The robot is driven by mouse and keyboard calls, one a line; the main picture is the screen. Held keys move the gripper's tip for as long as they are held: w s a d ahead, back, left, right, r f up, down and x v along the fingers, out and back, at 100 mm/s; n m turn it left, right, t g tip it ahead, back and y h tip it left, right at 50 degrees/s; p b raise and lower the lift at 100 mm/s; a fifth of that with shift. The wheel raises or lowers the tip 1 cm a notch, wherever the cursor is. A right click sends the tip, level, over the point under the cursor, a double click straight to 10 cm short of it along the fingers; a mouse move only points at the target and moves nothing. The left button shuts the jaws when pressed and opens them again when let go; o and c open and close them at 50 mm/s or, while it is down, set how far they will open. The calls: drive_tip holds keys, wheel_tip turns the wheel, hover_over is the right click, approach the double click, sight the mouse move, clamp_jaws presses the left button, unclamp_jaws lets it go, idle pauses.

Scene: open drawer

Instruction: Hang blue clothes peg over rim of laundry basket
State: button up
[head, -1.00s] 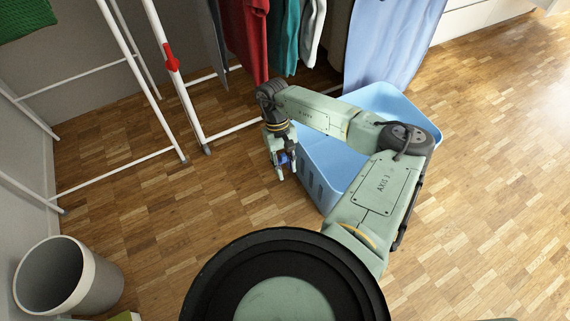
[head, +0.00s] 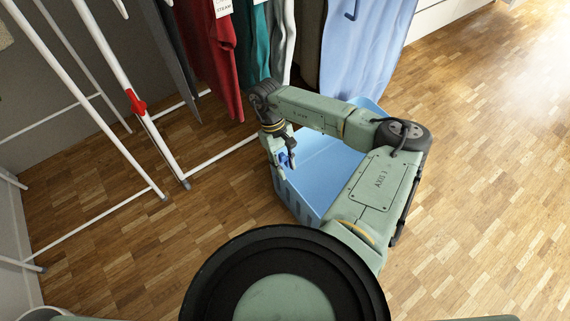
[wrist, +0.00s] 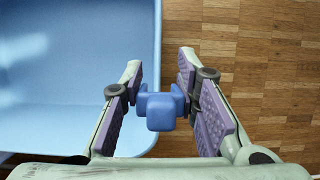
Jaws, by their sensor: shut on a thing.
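The blue clothes peg (wrist: 165,112) is held between the two purple-padded fingers of my gripper (wrist: 160,75), which is shut on it. In the head view, the peg (head: 286,159) shows as a small blue spot at my gripper (head: 284,168). The light blue laundry basket (head: 291,195) stands on the floor, partly hidden behind my arm. In the wrist view, the basket (wrist: 75,95) fills the left side, and its right edge runs up to the peg. My gripper is at the basket's left rim in the head view. I cannot tell whether the peg touches the rim.
A white drying rack (head: 115,135) with a red clip (head: 135,102) stands at the left. Hanging clothes (head: 215,50) and a light blue cloth (head: 365,45) are behind the basket. The wooden floor (head: 480,200) is clear at the right.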

drive_tip(key=shift+f+b, duration=3.35)
drive_tip(key=shift+f, duration=0.4)
drive_tip(key=o, duration=0.9)
drive_tip(key=shift+c, duration=0.2)
drive_tip(key=shift+r, duration=0.1)
